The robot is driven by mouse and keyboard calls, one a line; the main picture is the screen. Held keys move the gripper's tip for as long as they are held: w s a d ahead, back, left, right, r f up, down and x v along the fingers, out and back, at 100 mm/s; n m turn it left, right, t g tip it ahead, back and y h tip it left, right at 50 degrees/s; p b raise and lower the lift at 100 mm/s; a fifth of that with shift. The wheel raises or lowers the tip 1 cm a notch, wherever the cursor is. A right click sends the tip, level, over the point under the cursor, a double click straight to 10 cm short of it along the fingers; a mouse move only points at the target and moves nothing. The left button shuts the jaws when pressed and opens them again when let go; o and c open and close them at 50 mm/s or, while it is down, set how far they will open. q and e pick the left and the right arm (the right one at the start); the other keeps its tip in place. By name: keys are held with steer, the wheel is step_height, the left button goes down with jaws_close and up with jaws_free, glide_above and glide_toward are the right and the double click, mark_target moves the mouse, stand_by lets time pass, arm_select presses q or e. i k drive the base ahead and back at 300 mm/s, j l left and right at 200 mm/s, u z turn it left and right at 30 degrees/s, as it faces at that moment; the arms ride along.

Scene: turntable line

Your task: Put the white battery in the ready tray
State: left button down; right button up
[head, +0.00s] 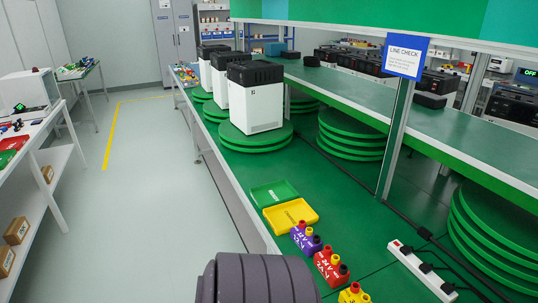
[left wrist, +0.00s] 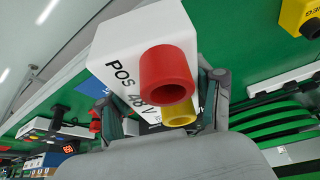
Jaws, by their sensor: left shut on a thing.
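The white battery (left wrist: 130,35) is a white block marked "POS 48 V" with a red terminal and a yellow terminal, large in the left wrist view. My left gripper (left wrist: 162,98) is shut on it, with a finger on either side. The battery and gripper do not show in the head view. A green tray (head: 274,194) and a yellow tray (head: 290,215) lie side by side on the green table. Both look empty, and their lettering is too small to read. My right gripper is in neither view.
Purple (head: 306,238), red (head: 331,267) and yellow (head: 354,295) batteries stand in a row near the trays. A white power strip (head: 421,271) lies to their right. Black-topped white units (head: 255,97) stand on green turntables (head: 255,139) behind. A sign post (head: 395,140) rises at right.

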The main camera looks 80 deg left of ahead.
mark_target(274, 196)
steer(key=k+j, duration=0.1)
steer(key=j, duration=1.2)
steer(key=k+j, duration=0.15)
steer(key=j, duration=0.5)
steer(key=k+j, duration=0.1)
steer(key=j, duration=0.6)
steer(key=k+j, duration=0.1)
steer(key=j, duration=1.2)
steer(key=k+j, duration=0.15)
steer(key=j, duration=0.5)
